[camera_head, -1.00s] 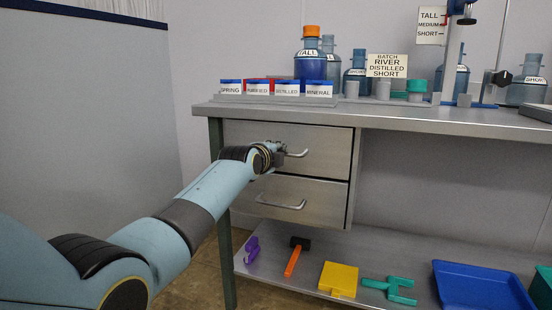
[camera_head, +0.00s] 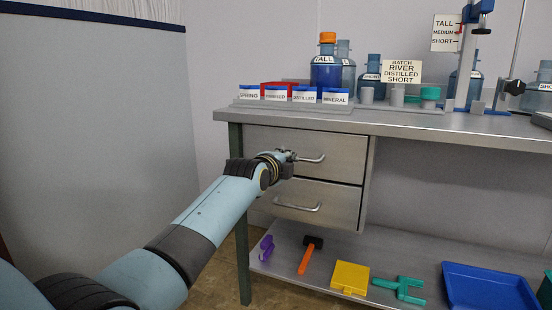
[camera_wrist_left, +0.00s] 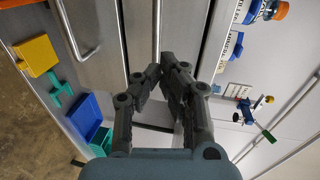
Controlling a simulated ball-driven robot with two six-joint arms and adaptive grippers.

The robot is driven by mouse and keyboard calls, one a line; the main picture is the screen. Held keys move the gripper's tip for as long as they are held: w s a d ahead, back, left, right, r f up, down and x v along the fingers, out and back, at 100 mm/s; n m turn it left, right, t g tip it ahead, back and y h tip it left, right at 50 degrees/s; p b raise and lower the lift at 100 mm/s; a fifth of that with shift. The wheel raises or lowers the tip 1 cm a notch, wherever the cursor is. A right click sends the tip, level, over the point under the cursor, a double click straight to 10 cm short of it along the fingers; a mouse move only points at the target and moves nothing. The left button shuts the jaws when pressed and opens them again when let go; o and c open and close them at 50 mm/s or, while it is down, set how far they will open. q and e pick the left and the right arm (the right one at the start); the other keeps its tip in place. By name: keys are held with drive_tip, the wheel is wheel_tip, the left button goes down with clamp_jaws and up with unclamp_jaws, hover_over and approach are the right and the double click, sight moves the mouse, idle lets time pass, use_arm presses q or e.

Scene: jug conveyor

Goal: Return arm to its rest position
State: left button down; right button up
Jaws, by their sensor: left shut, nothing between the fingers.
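My left gripper (camera_head: 290,156) is in front of the upper drawer (camera_head: 335,143) of the metal bench, close beside the left end of its handle (camera_head: 311,159). In the left wrist view the gripper (camera_wrist_left: 161,76) has its dark fingers drawn together with nothing between them. I cannot tell from these views whether it touches the drawer front. The lower drawer (camera_head: 340,200) and its handle (camera_head: 297,207) are below; both drawers look closed. My left arm reaches in from the lower left. My right gripper is not in view.
The bench top (camera_head: 400,121) holds labelled boxes (camera_head: 276,93), blue jugs (camera_head: 326,70) and a sign (camera_head: 401,71). The lower shelf (camera_head: 390,262) carries a hammer (camera_head: 309,255), a yellow block (camera_head: 350,278), a green piece (camera_head: 399,288) and a blue tray (camera_head: 488,268). A grey panel (camera_head: 90,130) stands at left.

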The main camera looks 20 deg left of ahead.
use_arm(q)
drive_tip(key=s+r+p, duration=0.1)
drive_tip(key=s, duration=0.4)
drive_tip(key=s+a+f+n+g+p, duration=0.15)
drive_tip(key=s+f+g, duration=0.25)
drive_tip(key=s+f, duration=1.1)
drive_tip(key=s+a+f+n+g+p, duration=0.15)
drive_tip(key=s+f+g, duration=0.25)
drive_tip(key=s+f, duration=1.15)
drive_tip(key=s+a+f+n+g, duration=0.1)
drive_tip(key=s+f+n, duration=0.4)
drive_tip(key=s, duration=0.8)
drive_tip(key=s+a+f+n+g, duration=0.1)
drive_tip(key=s+f+n+g, duration=0.3)
drive_tip(key=s, duration=0.9)
drive_tip(key=s+a+f+n+g+y+p, duration=0.1)
drive_tip(key=s+a+f+n+g, duration=0.1)
drive_tip(key=s+f+n, duration=0.4)
drive_tip(key=shift+s+f, duration=1.85)
drive_tip(key=shift+s, duration=1.85)
